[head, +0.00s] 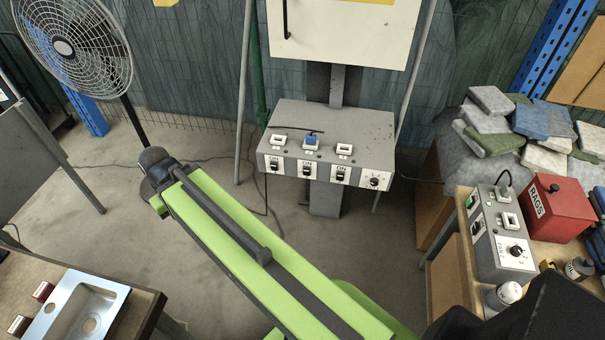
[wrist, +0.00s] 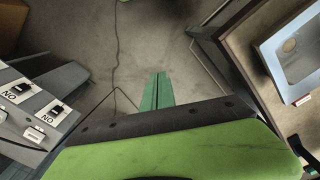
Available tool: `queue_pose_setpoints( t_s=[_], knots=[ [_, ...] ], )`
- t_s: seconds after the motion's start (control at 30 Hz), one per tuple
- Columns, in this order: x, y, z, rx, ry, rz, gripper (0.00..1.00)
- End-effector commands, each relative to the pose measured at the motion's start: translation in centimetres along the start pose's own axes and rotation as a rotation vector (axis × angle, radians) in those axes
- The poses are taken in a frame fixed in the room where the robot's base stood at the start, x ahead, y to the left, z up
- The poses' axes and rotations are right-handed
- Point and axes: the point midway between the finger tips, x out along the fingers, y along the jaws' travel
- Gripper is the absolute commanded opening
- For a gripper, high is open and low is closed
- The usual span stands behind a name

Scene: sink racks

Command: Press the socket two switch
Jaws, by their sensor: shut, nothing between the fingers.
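A grey control box (head: 330,140) on a post has three sockets on top, and a blue plug (head: 311,138) sits in the middle one. Its front face carries three dark switches marked ON and a dial (head: 375,181). The middle switch (head: 307,170) lies below the blue plug; I take it as the socket two switch. My green arm reaches across the lower middle of the head view, left of the box; my gripper's fingertips are not clear there. In the wrist view my gripper (wrist: 157,90) is shut and empty, pointing over bare floor. Two of the box's switches (wrist: 21,92) show at left, apart from the fingers.
A fan (head: 72,45) stands at the back left. A table with a steel sink (head: 112,291) is at lower left; it also shows at right in the wrist view (wrist: 262,50). Another grey unit (head: 500,235) and a red rags box (head: 553,208) are at right. Floor between is mostly clear.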

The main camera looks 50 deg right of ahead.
Motion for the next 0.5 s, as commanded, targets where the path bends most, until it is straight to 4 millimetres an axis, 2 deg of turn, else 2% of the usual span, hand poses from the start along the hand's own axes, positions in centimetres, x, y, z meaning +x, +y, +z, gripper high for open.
queue_pose_setpoints(
  t_s=[0.07,0.13,0.27,0.37,0.4,0.5],
  knots=[
    [0.2,0.2,0.0,0.011,0.001,0.003,0.00],
    [0.9,1.9,-0.3,0.084,0.006,0.020,0.00],
    [3.9,8.8,-1.0,0.462,0.047,0.116,0.00],
    [6.6,15.7,-1.3,0.909,0.135,0.223,0.00],
    [7.5,18.6,-1.2,1.098,0.186,0.262,0.00],
    [9.1,25.4,-0.5,1.537,0.337,0.343,0.00]
  ],
)
